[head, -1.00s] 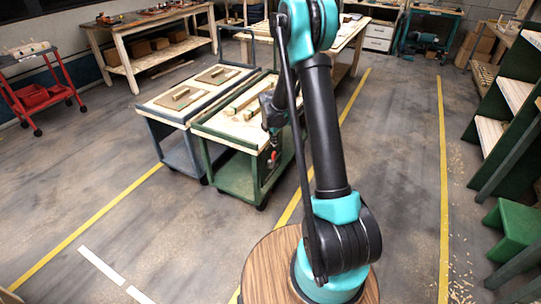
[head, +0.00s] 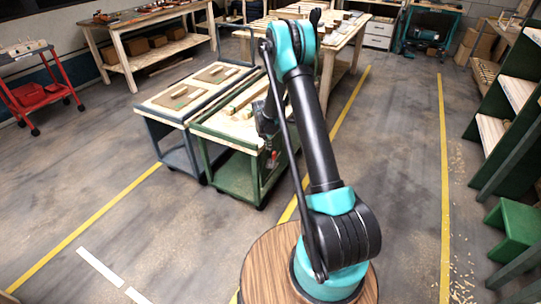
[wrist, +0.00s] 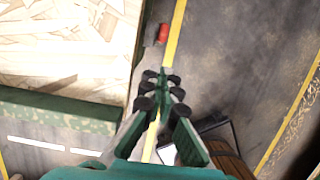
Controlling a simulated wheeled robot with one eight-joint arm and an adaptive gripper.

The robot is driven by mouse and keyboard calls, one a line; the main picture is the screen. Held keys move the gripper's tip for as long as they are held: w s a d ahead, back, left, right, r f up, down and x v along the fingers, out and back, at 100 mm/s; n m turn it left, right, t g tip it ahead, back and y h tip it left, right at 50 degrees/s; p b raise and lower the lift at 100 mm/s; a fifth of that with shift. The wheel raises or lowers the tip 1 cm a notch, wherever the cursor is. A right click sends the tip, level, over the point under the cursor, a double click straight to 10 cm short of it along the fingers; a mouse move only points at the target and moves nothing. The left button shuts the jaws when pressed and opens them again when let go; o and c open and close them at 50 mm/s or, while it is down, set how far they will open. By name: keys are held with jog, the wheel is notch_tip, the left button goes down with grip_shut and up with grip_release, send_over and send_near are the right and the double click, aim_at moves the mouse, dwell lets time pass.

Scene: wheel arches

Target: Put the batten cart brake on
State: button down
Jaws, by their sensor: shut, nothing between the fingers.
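The green cart (head: 235,173) carries long wooden battens (head: 247,95) on its pale top; I take it as the batten cart. In the wrist view its board top and green rim (wrist: 60,108) fill the left side. A small red part with a grey piece (wrist: 163,34) shows beyond my fingers, by the cart's side; I cannot tell whether it is the brake or how it is set. My gripper (wrist: 160,92) is shut and empty beside the cart edge, apart from the red part. In the head view my arm partly hides the cart's right side.
A blue-grey cart (head: 180,137) with boards stands close against the green cart's left. A wooden workbench (head: 343,42) is behind my arm. A red trolley (head: 38,93) is far left. The floor right of the carts is open, with yellow lines; a green stool (head: 515,228) stands at right.

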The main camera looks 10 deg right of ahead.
jog(key=x, duration=0.9)
jog(key=shift+f, duration=0.4)
jog(key=shift+w, duration=0.2)
